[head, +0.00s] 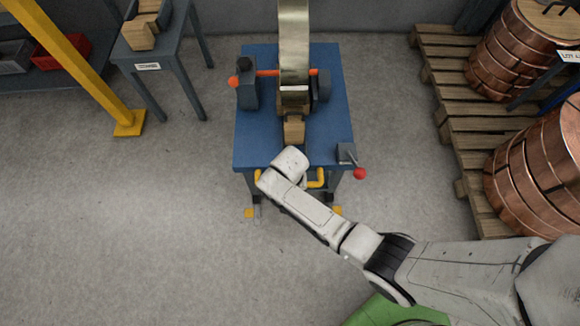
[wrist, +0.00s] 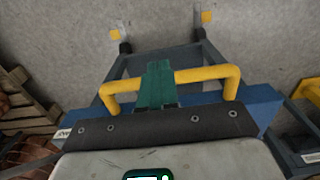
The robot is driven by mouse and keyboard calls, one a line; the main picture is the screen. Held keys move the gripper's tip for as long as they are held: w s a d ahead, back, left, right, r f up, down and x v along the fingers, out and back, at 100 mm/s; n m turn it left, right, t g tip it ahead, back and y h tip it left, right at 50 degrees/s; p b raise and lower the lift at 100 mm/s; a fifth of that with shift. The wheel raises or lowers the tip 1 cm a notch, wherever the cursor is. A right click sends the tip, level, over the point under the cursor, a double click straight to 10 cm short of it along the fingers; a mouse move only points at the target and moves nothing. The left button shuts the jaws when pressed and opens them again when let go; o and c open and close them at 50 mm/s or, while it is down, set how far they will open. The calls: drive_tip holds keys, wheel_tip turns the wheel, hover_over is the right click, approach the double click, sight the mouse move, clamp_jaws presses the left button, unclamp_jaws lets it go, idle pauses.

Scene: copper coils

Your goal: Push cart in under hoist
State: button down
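The cart (head: 334,110) is a blue-topped table in the middle of the head view, with a yellow push handle (head: 318,178) on its near side. In the wrist view the yellow handle (wrist: 213,74) crosses the picture. My gripper's green fingers (wrist: 157,84) are together across the middle of the handle bar; whether they touch it I cannot tell. In the head view the fingers are hidden by my wrist. The cart carries grey blocks, an orange-red rod (head: 268,73) and a wooden block (head: 294,131). I cannot clearly identify the hoist.
A shiny upright strip (head: 294,40) rises over the cart's far half. A yellow post (head: 75,62) stands at left, near a grey table (head: 178,40). Pallets (head: 448,118) with copper coils (head: 540,170) stand at right. A red-knobbed lever (head: 359,172) juts from the cart's near right corner. Floor at left is clear.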

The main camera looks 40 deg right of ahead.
wheel_tip(320, 180, down, 8)
drive_tip(key=b, duration=0.6)
drive_tip(key=shift+r, duration=0.25)
